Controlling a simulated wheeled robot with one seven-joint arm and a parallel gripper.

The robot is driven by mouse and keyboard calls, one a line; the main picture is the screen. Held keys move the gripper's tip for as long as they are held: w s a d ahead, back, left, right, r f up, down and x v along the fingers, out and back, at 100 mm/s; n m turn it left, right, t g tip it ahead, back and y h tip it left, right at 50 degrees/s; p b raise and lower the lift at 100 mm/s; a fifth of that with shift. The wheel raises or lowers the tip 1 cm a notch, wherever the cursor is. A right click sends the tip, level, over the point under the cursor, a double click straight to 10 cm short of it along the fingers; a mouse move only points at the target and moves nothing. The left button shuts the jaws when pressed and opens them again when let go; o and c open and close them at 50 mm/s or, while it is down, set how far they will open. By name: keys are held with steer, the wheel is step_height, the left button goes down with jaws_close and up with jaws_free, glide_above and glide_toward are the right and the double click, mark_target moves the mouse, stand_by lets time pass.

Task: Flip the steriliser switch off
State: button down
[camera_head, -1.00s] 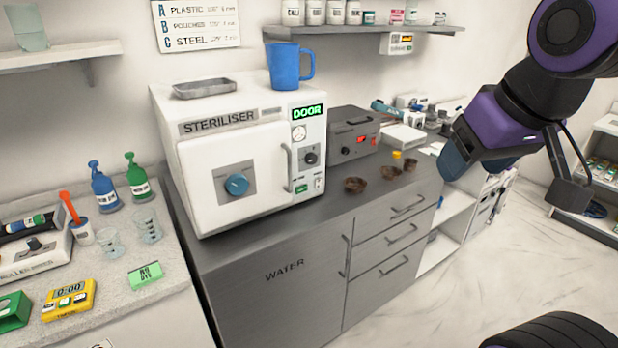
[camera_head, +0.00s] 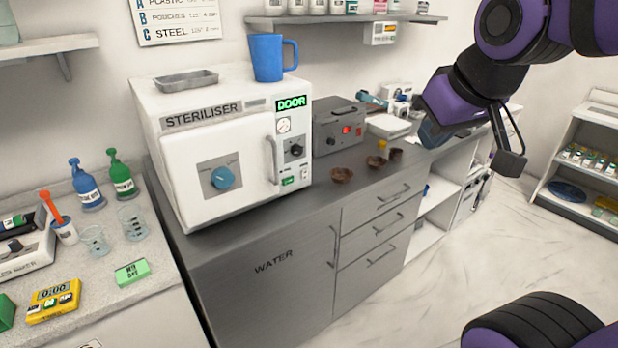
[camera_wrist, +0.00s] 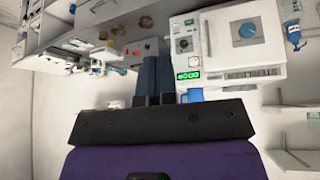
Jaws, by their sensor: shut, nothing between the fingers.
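The switch's position is too small to tell. In the wrist view the steriliser (camera_wrist: 243,30) appears upside down, right of my fingers. My gripper (camera_wrist: 154,97) is shut and empty, apart from the steriliser. In the head view it is right of the steriliser, its fingertips mostly hidden.
A blue mug (camera_head: 268,58) and a metal tray (camera_head: 187,81) stand on top of the steriliser. Floor (camera_head: 400,300) is clear before the cabinet.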

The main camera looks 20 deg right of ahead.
steer(key=w+d+f+n+t, duration=0.1)
steer(key=w+f+n+t, duration=0.2)
steer(key=w, duration=0.7)
steer(key=w+f+n+t, duration=0.25)
steer(key=w+f, duration=0.25)
steer(key=w, duration=0.5)
steer(key=w+d+f+n+t, duration=0.1)
steer(key=w+f+n, duration=0.35)
steer(key=w, duration=0.55)
steer(key=n+t+y, duration=0.6)
steer(key=n, duration=0.4)
glide_toward(306, 173)
steer(key=r+v, duration=0.1)
steer(key=v, duration=0.5)
steer(key=shift+s+d+f+n, duration=0.1)
steer(key=shift+s+f+n, duration=0.2)
steer(key=x, duration=1.4)
steer(key=shift+f, duration=0.1)
